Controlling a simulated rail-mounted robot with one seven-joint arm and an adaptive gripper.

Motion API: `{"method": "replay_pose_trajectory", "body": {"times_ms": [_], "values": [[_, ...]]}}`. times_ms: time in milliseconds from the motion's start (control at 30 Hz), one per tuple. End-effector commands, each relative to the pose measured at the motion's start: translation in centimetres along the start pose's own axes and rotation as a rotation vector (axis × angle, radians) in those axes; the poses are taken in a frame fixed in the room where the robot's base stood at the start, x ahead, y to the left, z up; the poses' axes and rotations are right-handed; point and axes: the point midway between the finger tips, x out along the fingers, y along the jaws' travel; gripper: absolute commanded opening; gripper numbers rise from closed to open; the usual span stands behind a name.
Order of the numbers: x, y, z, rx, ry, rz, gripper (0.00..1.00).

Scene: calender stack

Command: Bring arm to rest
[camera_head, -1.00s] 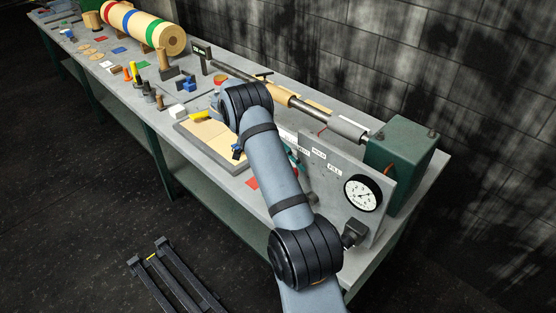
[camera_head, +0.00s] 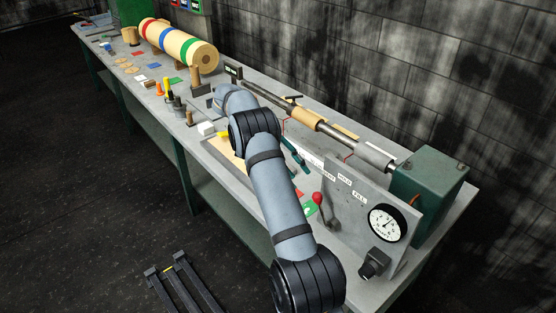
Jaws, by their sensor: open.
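My arm (camera_head: 278,200) rises from the bottom of the head view and reaches over the grey workbench (camera_head: 345,268). Its bent joint (camera_head: 252,125) is above the bench, beside a pale board (camera_head: 222,150). Beyond that joint, a short grey link points toward the back of the bench. I cannot make out my gripper; the arm hides that part of the bench.
A panel with a gauge (camera_head: 387,223) and a red-knobbed lever (camera_head: 317,198) stands right of my arm. Behind it are a green housing (camera_head: 430,185) and a long roller shaft (camera_head: 335,133). A striped roll (camera_head: 180,45) and small tools lie farther left. A dark frame (camera_head: 185,285) is on the floor.

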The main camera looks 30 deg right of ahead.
Motion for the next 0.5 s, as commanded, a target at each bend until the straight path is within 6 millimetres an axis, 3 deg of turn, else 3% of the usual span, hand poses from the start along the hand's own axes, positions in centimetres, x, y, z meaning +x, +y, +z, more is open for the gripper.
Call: {"method": "replay_pose_trajectory", "body": {"times_ms": [267, 500], "values": [[0.8, 0.1, -0.1, -0.002, 0.0, 0.002, 0.43], [4.6, 0.2, -0.1, -0.003, 0.0, 0.006, 0.43]]}}
